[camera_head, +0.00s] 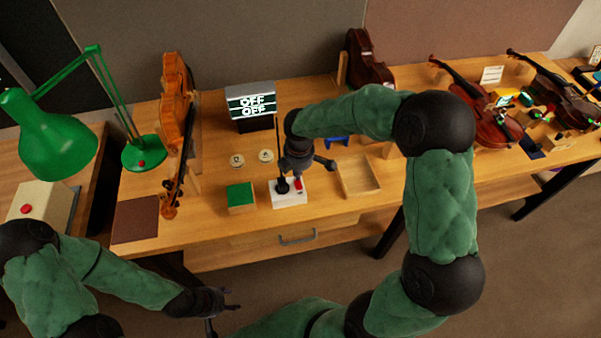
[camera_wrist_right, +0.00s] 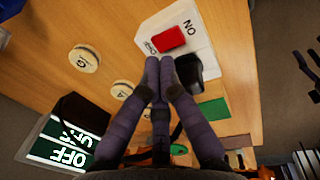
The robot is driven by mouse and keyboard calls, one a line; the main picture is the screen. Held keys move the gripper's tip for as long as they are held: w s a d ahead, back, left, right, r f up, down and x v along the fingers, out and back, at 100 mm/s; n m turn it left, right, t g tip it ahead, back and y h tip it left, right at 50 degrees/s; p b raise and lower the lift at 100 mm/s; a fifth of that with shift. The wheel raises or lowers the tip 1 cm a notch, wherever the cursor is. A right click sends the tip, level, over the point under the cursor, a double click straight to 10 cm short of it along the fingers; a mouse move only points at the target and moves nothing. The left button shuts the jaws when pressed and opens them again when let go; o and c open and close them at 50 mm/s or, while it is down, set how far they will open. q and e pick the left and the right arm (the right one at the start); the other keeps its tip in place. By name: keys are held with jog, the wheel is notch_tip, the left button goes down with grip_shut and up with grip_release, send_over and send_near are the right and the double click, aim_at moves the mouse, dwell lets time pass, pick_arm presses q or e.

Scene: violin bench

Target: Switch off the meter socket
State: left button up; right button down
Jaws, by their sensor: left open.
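The meter socket is a white block (camera_head: 290,198) with a red rocker switch (camera_head: 299,185) and a black plug (camera_head: 282,186) on it. In the right wrist view the red switch (camera_wrist_right: 171,39) lies between an "ON" label and a smaller, partly hidden label. My right gripper (camera_wrist_right: 160,62) has its fingertips together, just beside the switch at the smaller label's end; contact cannot be told. In the head view it hangs over the block (camera_head: 296,172). My left gripper (camera_head: 225,300) is open and empty, off the bench's front edge.
A green-topped block (camera_head: 241,197) stands left of the socket and a shallow wooden tray (camera_head: 358,177) right of it. Two round discs (camera_head: 266,156) lie behind. A violin (camera_head: 174,120) stands at left, near a green lamp (camera_head: 50,135). More violins (camera_head: 485,115) are at right.

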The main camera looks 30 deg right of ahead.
pick_arm(q)
notch_tip(320, 180, up, 3)
jog(key=shift+d+f+p, duration=0.1)
jog(key=shift+d+p, duration=0.05)
jog(key=shift+p, duration=0.9)
pick_arm(e)
notch_tip(320, 180, up, 11)
jog(key=w, duration=0.1)
jog(key=shift+d, duration=0.15)
jog(key=shift+w+f, duration=0.1)
